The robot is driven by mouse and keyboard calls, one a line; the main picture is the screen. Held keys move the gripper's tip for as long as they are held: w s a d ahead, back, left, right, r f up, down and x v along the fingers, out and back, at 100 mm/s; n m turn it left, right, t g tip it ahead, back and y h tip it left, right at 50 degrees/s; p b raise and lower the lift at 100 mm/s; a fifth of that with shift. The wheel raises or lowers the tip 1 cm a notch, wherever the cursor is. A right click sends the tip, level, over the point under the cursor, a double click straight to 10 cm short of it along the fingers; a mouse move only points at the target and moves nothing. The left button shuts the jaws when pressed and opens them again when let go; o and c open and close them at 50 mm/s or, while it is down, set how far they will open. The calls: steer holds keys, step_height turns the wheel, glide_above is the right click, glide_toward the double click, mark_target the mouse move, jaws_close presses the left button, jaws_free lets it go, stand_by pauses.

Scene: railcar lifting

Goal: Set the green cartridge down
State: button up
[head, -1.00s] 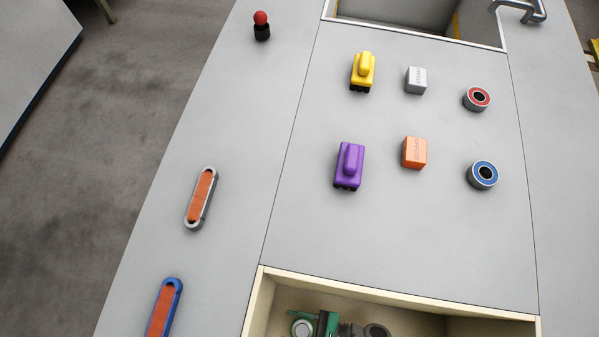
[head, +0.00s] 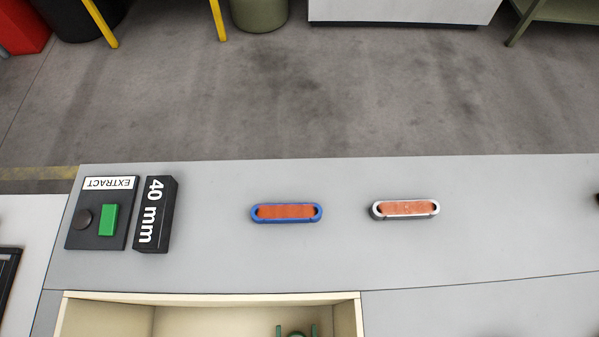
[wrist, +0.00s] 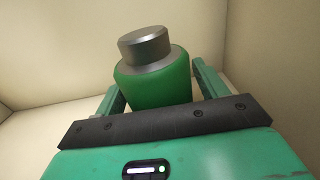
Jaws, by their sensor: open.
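The green cartridge (wrist: 158,85), with a grey metal cap, stands in the wrist view between the two green fingers of my gripper (wrist: 160,90). The fingers are open, one on each side of it. Cream walls of a bin surround it; its contact with the bin floor is hidden behind my gripper body. In the head view the cream bin (head: 210,295) is cut off by the bottom edge. Small green parts (head: 282,331) show inside it there, too cropped to tell whether they are fingers or cartridge.
On the grey bench (head: 460,250) lie a blue-rimmed orange slot piece (head: 287,212) and a silver-rimmed one (head: 405,209). A black 40 mm block (head: 154,214) and an EXTRACT panel with a green button (head: 109,219) sit at left. Bench around the slot pieces is clear.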

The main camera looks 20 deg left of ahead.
steer(key=p+v, duration=0.1)
steer(key=v, duration=1.1)
steer(key=shift+p, duration=0.4)
